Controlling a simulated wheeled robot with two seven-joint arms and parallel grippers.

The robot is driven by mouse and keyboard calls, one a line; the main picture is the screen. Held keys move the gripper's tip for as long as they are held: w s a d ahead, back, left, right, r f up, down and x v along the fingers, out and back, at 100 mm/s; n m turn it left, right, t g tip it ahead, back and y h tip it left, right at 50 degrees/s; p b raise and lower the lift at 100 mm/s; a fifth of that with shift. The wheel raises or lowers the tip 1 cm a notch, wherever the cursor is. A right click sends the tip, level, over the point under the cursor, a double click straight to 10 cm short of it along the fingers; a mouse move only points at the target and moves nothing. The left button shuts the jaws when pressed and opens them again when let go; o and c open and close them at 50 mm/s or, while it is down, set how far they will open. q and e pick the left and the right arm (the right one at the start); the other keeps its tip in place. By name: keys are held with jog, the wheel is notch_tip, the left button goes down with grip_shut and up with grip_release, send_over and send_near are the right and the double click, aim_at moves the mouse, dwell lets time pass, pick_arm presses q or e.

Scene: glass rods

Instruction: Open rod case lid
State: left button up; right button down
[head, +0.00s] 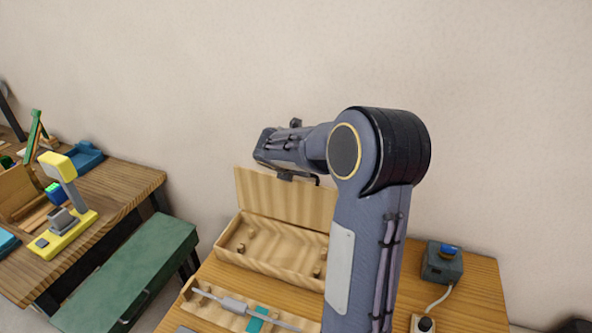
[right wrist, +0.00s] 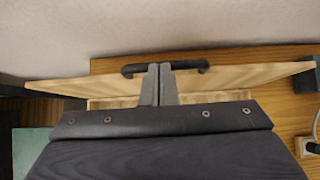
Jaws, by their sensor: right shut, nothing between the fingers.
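The wooden rod case (head: 262,262) stands on the table with its lid (head: 262,195) raised, roughly upright at the back edge. The inside shows several small wooden pegs. In the right wrist view the lid (right wrist: 235,77) spans the frame, with a black bar handle (right wrist: 190,66) at its top edge. My right gripper (right wrist: 159,70) is shut and empty, its fingertips at the middle of the handle; I cannot tell whether they touch it. In the head view my right arm hides the case's right side, and the fingertips are not clear. My left gripper is not in view.
A green bench (head: 140,270) and another cluttered table (head: 120,205) are at left.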

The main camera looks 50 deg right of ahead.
jog(key=b+v, duration=0.1)
jog(key=v, duration=0.7)
jog(key=shift+f, duration=0.1)
